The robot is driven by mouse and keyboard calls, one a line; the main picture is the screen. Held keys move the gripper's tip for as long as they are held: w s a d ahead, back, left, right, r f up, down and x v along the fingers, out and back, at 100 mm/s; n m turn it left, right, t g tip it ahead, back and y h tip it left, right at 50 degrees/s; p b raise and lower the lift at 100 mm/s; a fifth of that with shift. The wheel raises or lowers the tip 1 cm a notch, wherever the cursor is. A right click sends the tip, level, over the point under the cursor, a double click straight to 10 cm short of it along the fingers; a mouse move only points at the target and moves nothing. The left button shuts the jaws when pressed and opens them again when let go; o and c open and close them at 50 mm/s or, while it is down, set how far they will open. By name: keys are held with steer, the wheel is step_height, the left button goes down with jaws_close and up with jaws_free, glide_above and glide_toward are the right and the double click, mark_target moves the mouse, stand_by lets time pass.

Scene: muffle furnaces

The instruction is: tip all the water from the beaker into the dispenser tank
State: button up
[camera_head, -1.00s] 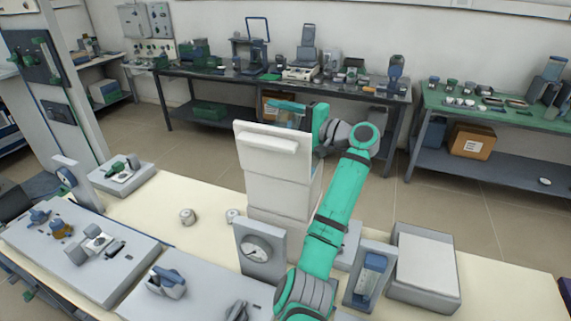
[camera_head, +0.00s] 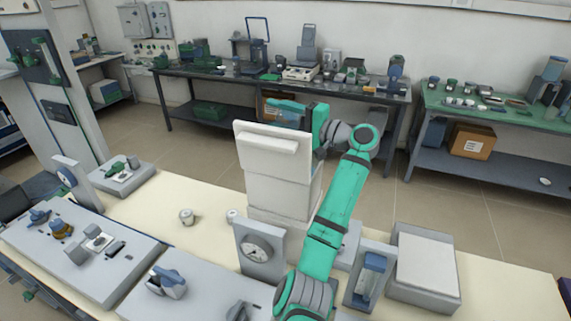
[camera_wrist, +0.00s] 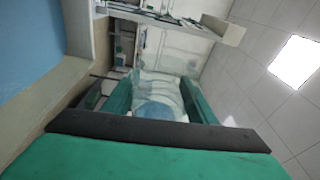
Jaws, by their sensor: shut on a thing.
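A tall white cabinet (camera_head: 270,165) stands on the cream bench and looks like the dispenser; its open top is hidden from the head view. My gripper (camera_head: 288,106) is up at its top, just behind its upper edge. In the wrist view my gripper (camera_wrist: 155,100) is shut on the clear beaker (camera_wrist: 162,86), held between the two green fingers. The beaker shows a round bluish patch at its near end; I cannot tell how much water is in it. The wrist view is strongly turned, with the ceiling at the right. A flat blue area fills its upper left, beside a beige edge.
A gauge block (camera_head: 262,250) and a grey box with a pale top (camera_head: 424,262) stand near my arm. Benches with equipment line the back wall. The bench's left middle is clear.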

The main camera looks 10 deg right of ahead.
mark_target(287, 127)
steer(key=f+m, duration=0.1)
steer(key=w+m+g+h, duration=0.1)
steer(key=m, duration=0.1)
steer(key=shift+d+f+m, duration=0.2)
steer(key=shift+f+m, duration=0.1)
steer(key=shift+f, duration=0.1)
step_height(287, 127, down, 2)
steer(key=m+g, duration=0.2)
steer(key=m, duration=0.1)
stand_by(0.5)
steer(key=m+g, duration=0.1)
steer(key=m, duration=0.2)
steer(key=shift+s+f+g, duration=0.1)
steer(key=shift+f+g, duration=0.15)
steer(key=shift+g, duration=0.15)
